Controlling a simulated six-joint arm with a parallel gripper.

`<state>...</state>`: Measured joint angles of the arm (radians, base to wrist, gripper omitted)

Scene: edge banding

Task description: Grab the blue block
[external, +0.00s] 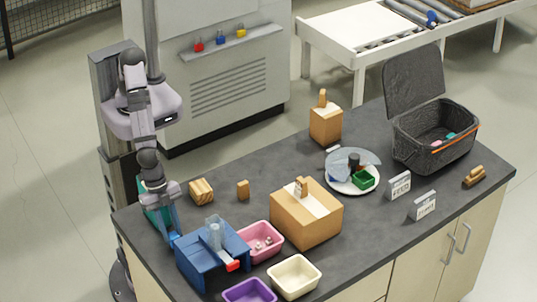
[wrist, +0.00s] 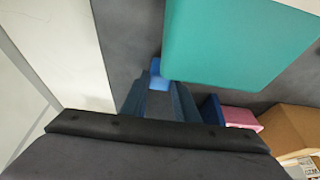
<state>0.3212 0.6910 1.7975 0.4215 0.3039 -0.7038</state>
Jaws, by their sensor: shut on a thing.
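The blue block (wrist: 157,68) shows small between the tips of my gripper (wrist: 158,82) in the wrist view. My gripper is shut on it. In the external view my gripper (external: 173,236) points down at the left end of the dark counter, beside the blue box-like fixture (external: 200,262). The block is mostly hidden there by the fingers. I cannot tell whether the block touches the counter.
A teal container (wrist: 240,40) stands very close to the fingers. A pink bin (external: 262,240), a cream bin (external: 294,276) and a purple bin (external: 249,292) are near the fixture. A cardboard box (external: 306,222) stands mid-counter.

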